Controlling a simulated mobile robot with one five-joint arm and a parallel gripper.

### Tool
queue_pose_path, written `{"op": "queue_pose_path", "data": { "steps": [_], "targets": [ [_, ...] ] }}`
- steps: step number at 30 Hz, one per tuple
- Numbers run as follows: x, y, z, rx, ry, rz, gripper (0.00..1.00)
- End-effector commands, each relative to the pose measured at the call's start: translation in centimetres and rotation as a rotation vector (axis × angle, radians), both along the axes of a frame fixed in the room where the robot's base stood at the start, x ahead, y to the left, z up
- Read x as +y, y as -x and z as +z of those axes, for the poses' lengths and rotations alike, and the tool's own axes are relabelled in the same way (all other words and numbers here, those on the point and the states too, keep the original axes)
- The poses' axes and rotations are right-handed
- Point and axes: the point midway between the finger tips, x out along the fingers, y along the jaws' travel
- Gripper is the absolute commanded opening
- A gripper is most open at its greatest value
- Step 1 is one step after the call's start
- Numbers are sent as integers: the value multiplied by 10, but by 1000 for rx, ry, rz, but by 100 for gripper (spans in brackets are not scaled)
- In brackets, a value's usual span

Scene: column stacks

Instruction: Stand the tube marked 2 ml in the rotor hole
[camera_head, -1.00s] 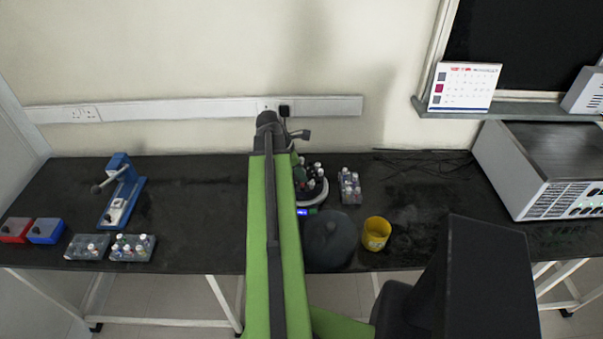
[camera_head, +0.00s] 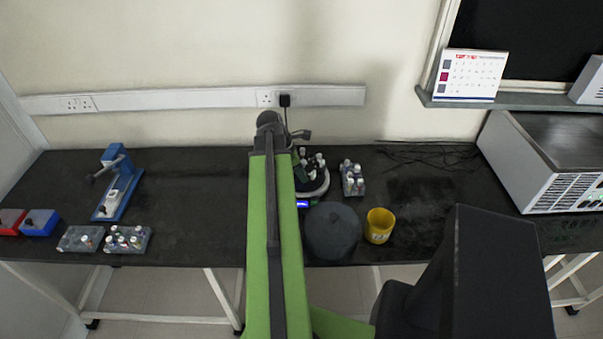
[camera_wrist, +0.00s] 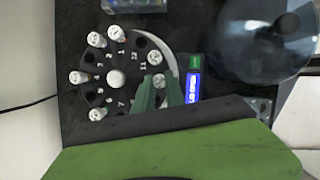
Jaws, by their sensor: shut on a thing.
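The dark rotor (camera_wrist: 126,64) shows in the wrist view, with several white-capped tubes standing in its outer holes and a pale knob (camera_wrist: 116,78) in the middle. My gripper (camera_wrist: 159,82) is over the rotor's right side, its green fingers shut on a white-capped tube (camera_wrist: 158,79). The held tube's body is hidden below its cap, so I cannot tell how deep it sits or read its mark. In the head view the rotor (camera_head: 322,184) is partly hidden behind my arm.
A dark round lid (camera_head: 332,231) and a yellow cup (camera_head: 379,226) stand in front of the rotor. A grey tube rack (camera_head: 352,181) is right of it. More racks (camera_head: 126,241) and a blue device (camera_head: 122,190) are at left.

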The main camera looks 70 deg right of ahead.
Motion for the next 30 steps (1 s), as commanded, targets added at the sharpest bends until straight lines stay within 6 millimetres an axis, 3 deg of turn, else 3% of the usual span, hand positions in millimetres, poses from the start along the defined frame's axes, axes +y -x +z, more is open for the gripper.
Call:
{"op": "queue_pose_path", "data": {
  "steps": [4,5,10,16,19,30],
  "targets": [
    [0,0,0,0,0,0,0],
    [0,0,0,0,0,0,19],
    [0,0,0,0,0,-1,41],
    [0,0,0,0,0,-1,41],
    [0,1,0,0,0,-1,51],
    [0,0,0,0,0,-1,51]
  ]
}}
